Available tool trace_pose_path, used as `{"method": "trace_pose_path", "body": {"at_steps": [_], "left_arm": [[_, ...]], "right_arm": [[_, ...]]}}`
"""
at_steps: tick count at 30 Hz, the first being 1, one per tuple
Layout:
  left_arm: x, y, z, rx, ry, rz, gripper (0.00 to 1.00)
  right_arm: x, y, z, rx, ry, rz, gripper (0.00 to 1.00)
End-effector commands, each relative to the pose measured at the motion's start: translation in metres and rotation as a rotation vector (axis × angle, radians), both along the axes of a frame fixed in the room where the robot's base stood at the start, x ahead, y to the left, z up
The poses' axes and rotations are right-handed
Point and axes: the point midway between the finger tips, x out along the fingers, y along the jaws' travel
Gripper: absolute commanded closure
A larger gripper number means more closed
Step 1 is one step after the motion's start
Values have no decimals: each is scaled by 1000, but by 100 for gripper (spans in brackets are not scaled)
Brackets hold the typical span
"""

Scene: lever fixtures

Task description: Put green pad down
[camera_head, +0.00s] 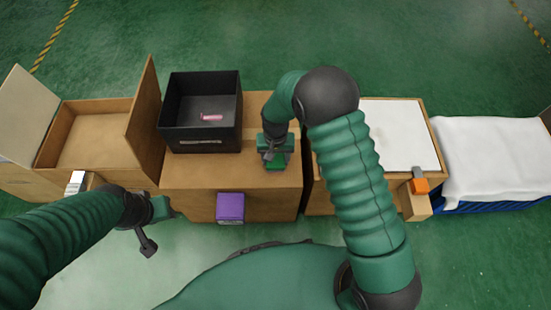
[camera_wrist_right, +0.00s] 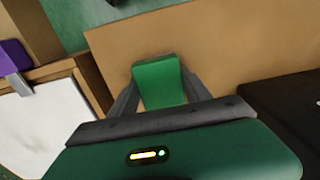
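The green pad (camera_wrist_right: 160,82) is a small block between the two fingers of my right gripper, as the right wrist view shows. Both fingers lie against its sides. In the head view my right gripper (camera_head: 275,155) points down over the right part of the middle wooden box (camera_head: 190,178), beside the black bin. The pad (camera_head: 275,164) is partly hidden by the gripper there. I cannot tell whether the pad touches the box top. My left gripper (camera_head: 158,225) is empty, its fingers spread, in front of the middle box's left corner.
A black bin (camera_head: 200,140) holding a pink object (camera_head: 212,117) stands on the middle box. A purple block (camera_head: 230,206) is at the box's front. An open-lidded box (camera_head: 95,140) stands left; a white-topped box (camera_head: 395,130) with an orange part (camera_head: 419,185) stands right.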

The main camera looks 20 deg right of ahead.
Motion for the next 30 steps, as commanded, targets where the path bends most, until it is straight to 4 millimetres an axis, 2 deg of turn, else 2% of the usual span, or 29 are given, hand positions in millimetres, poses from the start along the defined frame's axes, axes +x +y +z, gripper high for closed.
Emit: {"method": "trace_pose_path", "body": {"at_steps": [1,5,11,14,17,24,30], "left_arm": [[0,0,0,0,0,0,64],[0,0,0,0,0,0,64],[0,0,0,0,0,0,64],[0,0,4,0,0,0,64],[0,0,16,0,0,0,64],[0,0,46,0,0,0,64],[0,0,57,0,0,0,64]], "right_arm": [[0,0,0,0,0,0,38],[0,0,0,0,0,0,22],[0,0,0,0,0,0,22],[0,0,7,1,-1,0,22],[0,0,27,0,-2,0,22],[0,0,91,1,-3,0,22],[0,0,119,1,0,0,22]]}}
